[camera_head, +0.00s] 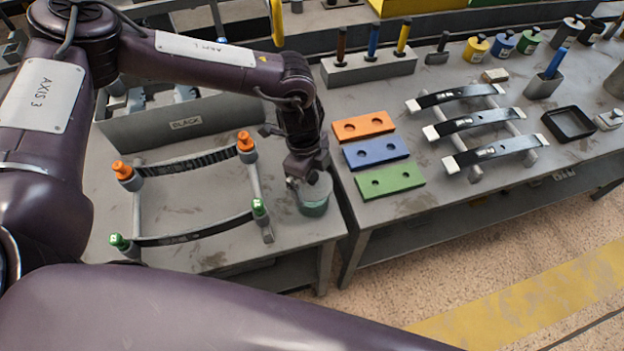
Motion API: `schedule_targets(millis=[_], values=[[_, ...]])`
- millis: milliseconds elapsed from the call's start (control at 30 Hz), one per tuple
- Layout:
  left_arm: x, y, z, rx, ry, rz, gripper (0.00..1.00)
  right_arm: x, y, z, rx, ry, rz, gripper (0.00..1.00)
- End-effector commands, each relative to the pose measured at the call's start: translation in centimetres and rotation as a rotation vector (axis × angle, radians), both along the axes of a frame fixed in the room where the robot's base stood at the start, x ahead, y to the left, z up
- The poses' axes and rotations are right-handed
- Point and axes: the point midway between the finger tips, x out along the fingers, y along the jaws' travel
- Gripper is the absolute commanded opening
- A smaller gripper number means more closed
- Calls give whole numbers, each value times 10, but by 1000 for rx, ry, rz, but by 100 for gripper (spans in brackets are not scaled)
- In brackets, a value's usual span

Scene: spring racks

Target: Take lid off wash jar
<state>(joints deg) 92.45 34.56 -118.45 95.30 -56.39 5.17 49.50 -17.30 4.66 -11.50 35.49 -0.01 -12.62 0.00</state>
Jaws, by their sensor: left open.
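The wash jar (314,208) is a short greenish jar near the right front corner of the left bench. A grey lid (320,188) shows at its top, partly hidden by my gripper. My left gripper (300,180) points down at the jar's top, its fingers at or just beside the lid. It is open. I cannot tell whether the fingers touch the lid. My right gripper is out of view.
Left of the jar stands a rack with orange knobs (245,141), green knobs (258,207) and dark springs (190,162). A grey bin (180,125) is behind. Orange, blue and green plates (390,178) lie on the right bench. The bench edge is close to the jar.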

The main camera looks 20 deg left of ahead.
Motion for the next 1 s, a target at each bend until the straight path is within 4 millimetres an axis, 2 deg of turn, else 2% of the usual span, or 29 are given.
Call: schedule_targets(millis=[33, 300, 567, 733, 867, 1000], values=[[0, 0, 0, 0, 0, 0, 100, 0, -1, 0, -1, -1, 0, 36], [0, 0, 0, 0, 0, 0, 65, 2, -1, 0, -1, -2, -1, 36], [0, 0, 1, -1, 0, 0, 64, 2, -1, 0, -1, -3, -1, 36], [1, -1, 10, -2, -1, -1, 64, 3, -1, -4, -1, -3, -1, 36], [1, 0, 28, -3, -3, -1, 64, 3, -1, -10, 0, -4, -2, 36], [1, 0, 60, -3, -6, -1, 64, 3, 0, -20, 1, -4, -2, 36]])
